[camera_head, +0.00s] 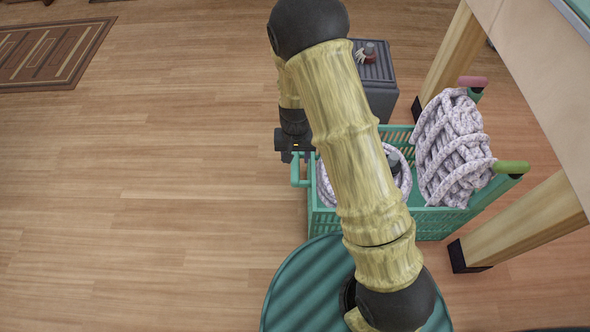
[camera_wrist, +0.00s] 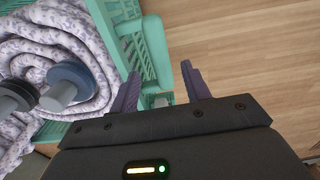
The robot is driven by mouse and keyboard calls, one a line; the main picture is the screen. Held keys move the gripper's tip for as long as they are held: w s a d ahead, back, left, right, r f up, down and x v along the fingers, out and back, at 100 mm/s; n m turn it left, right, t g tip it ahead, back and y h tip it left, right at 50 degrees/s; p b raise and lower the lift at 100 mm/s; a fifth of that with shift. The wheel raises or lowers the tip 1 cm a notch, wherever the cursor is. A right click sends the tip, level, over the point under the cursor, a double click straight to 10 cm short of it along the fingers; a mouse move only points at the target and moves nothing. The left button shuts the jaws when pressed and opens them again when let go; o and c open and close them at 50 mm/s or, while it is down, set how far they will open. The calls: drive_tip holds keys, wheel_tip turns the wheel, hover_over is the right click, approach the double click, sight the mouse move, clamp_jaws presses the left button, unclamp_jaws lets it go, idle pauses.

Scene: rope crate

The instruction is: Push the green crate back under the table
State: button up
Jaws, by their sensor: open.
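The green crate (camera_head: 436,222) stands on the floor beside the table (camera_head: 530,60), with its right end between two wooden legs and its left part out in the open. It holds a coil of pale rope (camera_head: 325,188) and an upright rope bundle (camera_head: 450,148). A green handle (camera_head: 298,183) sticks out from its left side. My gripper (camera_wrist: 162,88) is open and empty at that side. In the wrist view the handle (camera_wrist: 157,50) lies between the two fingers' lines, with the left finger near the crate wall. Contact cannot be told. My arm hides part of the crate.
A dark grey box (camera_head: 380,85) with small items on top stands behind the crate. The near table leg (camera_head: 525,225) stands close to the crate's front right. A dumbbell-like grey object (camera_wrist: 65,85) lies on the coil. The floor to the left is clear up to a rug (camera_head: 50,55).

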sight(296, 166)
wheel_tip(296, 166, down, 6)
drive_tip(key=b, duration=0.2)
drive_tip(key=shift+r+b, duration=0.1)
drive_tip(key=shift+b, duration=0.2)
clamp_jaws()
